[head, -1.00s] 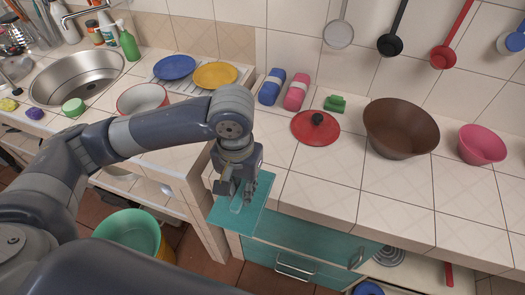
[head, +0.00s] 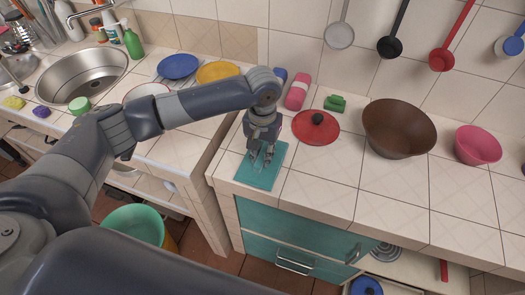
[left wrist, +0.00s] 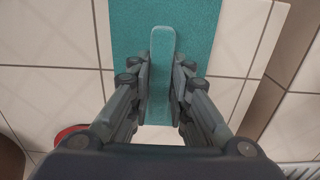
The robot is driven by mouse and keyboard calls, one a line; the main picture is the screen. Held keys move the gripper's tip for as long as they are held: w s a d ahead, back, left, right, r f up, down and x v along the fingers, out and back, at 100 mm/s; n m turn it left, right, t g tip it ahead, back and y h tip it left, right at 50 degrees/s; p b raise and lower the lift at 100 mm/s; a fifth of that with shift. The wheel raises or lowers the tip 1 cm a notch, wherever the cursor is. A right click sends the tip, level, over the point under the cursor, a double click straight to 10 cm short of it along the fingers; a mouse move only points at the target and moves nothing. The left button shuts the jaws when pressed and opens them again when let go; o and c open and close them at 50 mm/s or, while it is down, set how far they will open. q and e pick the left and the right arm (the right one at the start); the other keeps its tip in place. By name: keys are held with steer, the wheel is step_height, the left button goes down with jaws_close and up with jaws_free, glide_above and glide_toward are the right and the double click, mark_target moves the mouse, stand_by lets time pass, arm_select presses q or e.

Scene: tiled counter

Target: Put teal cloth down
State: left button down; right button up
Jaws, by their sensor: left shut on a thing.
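The teal cloth (head: 258,180) is a flat rectangle with a raised ridge in its middle. It is over the left front corner of the tiled counter (head: 330,200). I cannot tell whether its underside touches the tiles. My left gripper (head: 262,160) comes down from above and is shut on the ridge. In the left wrist view the gripper fingers (left wrist: 161,75) stand on both sides of the ridge, with the flat cloth (left wrist: 198,25) around and beneath them. My right gripper is not in view.
A red lid (head: 312,132), a pink roll (head: 297,92) and a green block (head: 335,103) lie behind the cloth. A brown bowl (head: 398,130) and a pink bowl (head: 478,145) stand further right. The counter front right of the cloth is clear. A gap separates the sink counter.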

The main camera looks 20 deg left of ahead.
arm_select(q)
steer(key=shift+f, duration=0.2)
steer(key=c, duration=1.5)
jaws_free()
steer(key=shift+f, duration=0.15)
step_height(320, 180, up, 12)
steer(key=shift+r+b, duration=0.2)
steer(key=shift+b, duration=0.95)
steer(key=shift+f, duration=0.1)
